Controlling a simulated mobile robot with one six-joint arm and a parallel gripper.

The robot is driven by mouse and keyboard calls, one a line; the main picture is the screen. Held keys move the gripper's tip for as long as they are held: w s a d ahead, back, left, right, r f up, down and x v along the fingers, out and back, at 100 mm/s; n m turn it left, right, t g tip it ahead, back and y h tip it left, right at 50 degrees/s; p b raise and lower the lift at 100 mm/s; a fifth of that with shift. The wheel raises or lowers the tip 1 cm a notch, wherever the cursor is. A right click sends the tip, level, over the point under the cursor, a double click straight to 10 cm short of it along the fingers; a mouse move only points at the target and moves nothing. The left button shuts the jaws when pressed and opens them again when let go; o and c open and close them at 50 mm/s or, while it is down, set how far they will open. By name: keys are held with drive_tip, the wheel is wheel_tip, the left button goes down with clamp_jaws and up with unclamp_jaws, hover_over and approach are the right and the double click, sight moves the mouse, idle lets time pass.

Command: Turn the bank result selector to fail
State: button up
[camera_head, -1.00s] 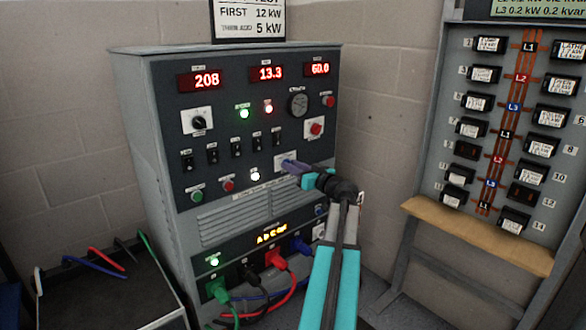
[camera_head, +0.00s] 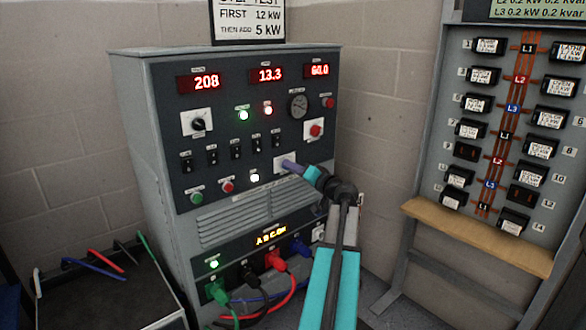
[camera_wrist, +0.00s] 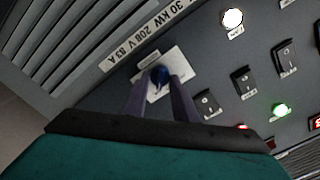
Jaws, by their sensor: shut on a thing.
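The bank result selector is a small blue knob (camera_wrist: 159,75) on a white plate, seen in the wrist view. My gripper (camera_wrist: 160,88) has its two fingers at the knob, one on each side, shut on it. In the head view the white selector plate (camera_head: 281,158) shows on the grey load bank panel (camera_head: 240,75). My gripper (camera_head: 290,165) reaches it from the lower right and hides the knob there. The lettering on the selector plate is too small to read.
A row of black switches (camera_head: 236,145) and a lit white lamp (camera_head: 255,178) sit left of my gripper. A red button (camera_head: 316,130) is above it. Coloured cables (camera_head: 285,285) hang below. A breaker panel (camera_head: 505,130) stands at right.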

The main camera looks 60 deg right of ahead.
idle(0.4)
drive_tip(key=o, duration=1)
drive_tip(key=p+v, duration=0.1)
drive_tip(key=v, duration=1.3)
drive_tip(key=shift+w, duration=0.1)
